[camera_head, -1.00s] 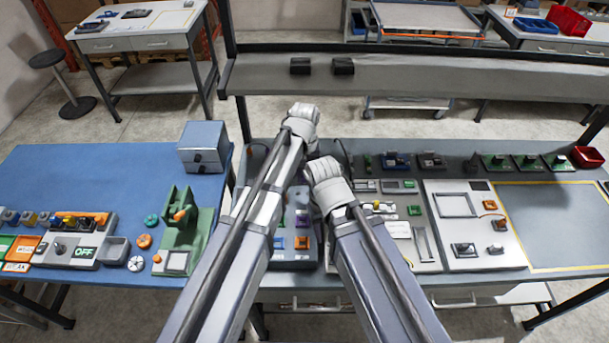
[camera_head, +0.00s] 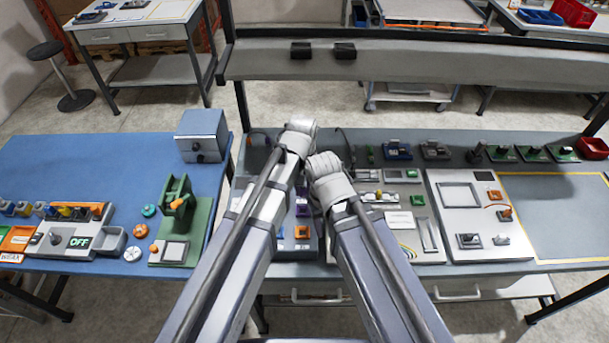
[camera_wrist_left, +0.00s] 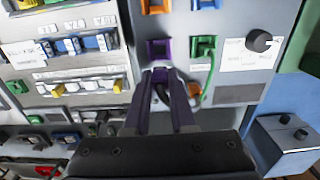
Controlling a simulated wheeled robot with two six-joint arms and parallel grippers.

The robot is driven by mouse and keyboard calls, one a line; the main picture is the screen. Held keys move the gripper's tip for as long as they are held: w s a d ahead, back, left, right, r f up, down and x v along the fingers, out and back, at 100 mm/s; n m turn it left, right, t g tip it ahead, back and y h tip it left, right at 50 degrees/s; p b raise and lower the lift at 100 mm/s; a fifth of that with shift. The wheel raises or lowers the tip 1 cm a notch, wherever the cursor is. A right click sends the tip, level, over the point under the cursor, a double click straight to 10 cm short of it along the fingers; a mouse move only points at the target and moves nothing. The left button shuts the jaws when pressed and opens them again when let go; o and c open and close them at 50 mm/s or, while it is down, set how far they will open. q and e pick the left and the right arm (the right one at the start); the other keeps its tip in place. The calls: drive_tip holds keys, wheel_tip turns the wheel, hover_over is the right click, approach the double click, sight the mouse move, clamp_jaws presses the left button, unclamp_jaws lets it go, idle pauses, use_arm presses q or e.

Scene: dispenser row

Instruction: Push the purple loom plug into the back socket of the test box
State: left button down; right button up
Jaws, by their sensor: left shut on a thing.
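The test box (camera_wrist_left: 225,75) is a light grey panel in the left wrist view. Its purple socket (camera_wrist_left: 158,48) sits beside a green one (camera_wrist_left: 203,48) and below an orange one in that picture. My left gripper (camera_wrist_left: 162,82) is shut on the purple loom plug (camera_wrist_left: 160,75), close to the purple socket. I cannot tell whether plug and socket touch. A dark cable shows between the fingers. In the head view the purple socket (camera_head: 303,206) shows between my arms, and the left jaws are hidden by the wrist. My right gripper's wrist is beside it, jaws hidden.
An orange socket (camera_head: 302,232) is nearer me on the box. A green cable (camera_wrist_left: 212,75) curves beside the green socket. A grey-blue box (camera_head: 203,135) stands back left. Panels with connectors and coloured parts crowd the right side. The yellow-edged mat (camera_head: 555,215) is clear.

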use_arm(q)
drive_tip(key=shift+s+f, duration=0.4)
drive_tip(key=shift+s, duration=0.3)
drive_tip(key=shift+w+f+b, duration=0.1)
drive_tip(key=shift+f+b, duration=1.6)
drive_tip(key=shift+b, duration=0.1)
use_arm(e)
drive_tip(key=shift+f, duration=2.1)
use_arm(q)
drive_tip(key=shift+f+b, duration=0.3)
use_arm(e)
drive_tip(key=shift+f, duration=0.3)
use_arm(q)
drive_tip(key=shift+f+b, duration=0.4)
drive_tip(key=shift+f, duration=0.05)
use_arm(e)
drive_tip(key=shift+f, duration=0.4)
use_arm(q)
drive_tip(key=shift+f+b, duration=0.35)
drive_tip(key=shift+b, duration=0.05)
use_arm(e)
drive_tip(key=shift+f, duration=0.4)
